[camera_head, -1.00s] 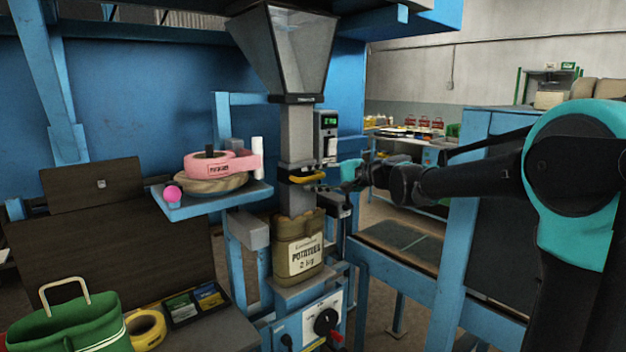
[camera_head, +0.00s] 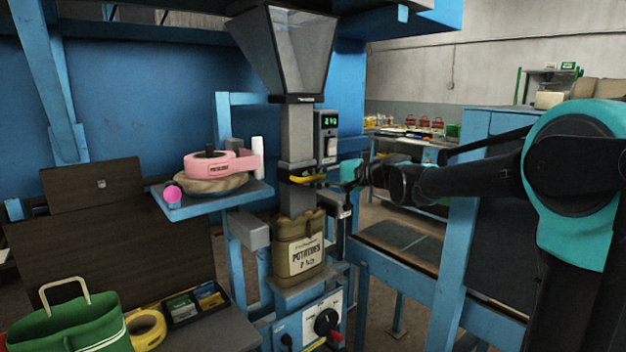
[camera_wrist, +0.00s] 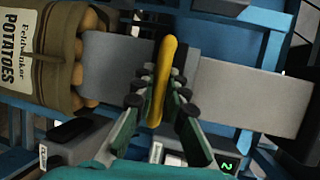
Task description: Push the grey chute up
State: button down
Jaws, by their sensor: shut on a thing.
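The grey chute (camera_head: 295,202) hangs under the hopper (camera_head: 290,50), and its lower end goes into the open mouth of a brown potato sack (camera_head: 298,250). A yellow handle (camera_head: 307,179) crosses the chute's front. My gripper (camera_head: 330,178) reaches in from the right at the handle. In the wrist view my gripper (camera_wrist: 158,98) has its fingers on both sides of the yellow handle (camera_wrist: 166,60) and is shut on it. There the grey chute (camera_wrist: 112,65) lies sideways, and potatoes (camera_wrist: 88,50) show in the sack mouth at left. The chute's end inside the sack is hidden.
A control box with a green display (camera_head: 327,122) stands just right of the chute. A blue shelf (camera_head: 215,203) with pink tape is at left. The sack stands on a blue stand above a panel with a black knob (camera_head: 326,321). Blue frame posts stand at right.

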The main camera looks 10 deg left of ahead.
notch_tip(320, 180, up, 17)
jog(key=shift+f, duration=0.2)
jog(key=shift+w, duration=0.1)
jog(key=c, duration=1.5)
grip_release()
jog(key=shift+c, duration=0.2)
jog(key=shift+d, duration=0.1)
jog(key=v, duration=1.2)
jog(key=shift+f, duration=0.15)
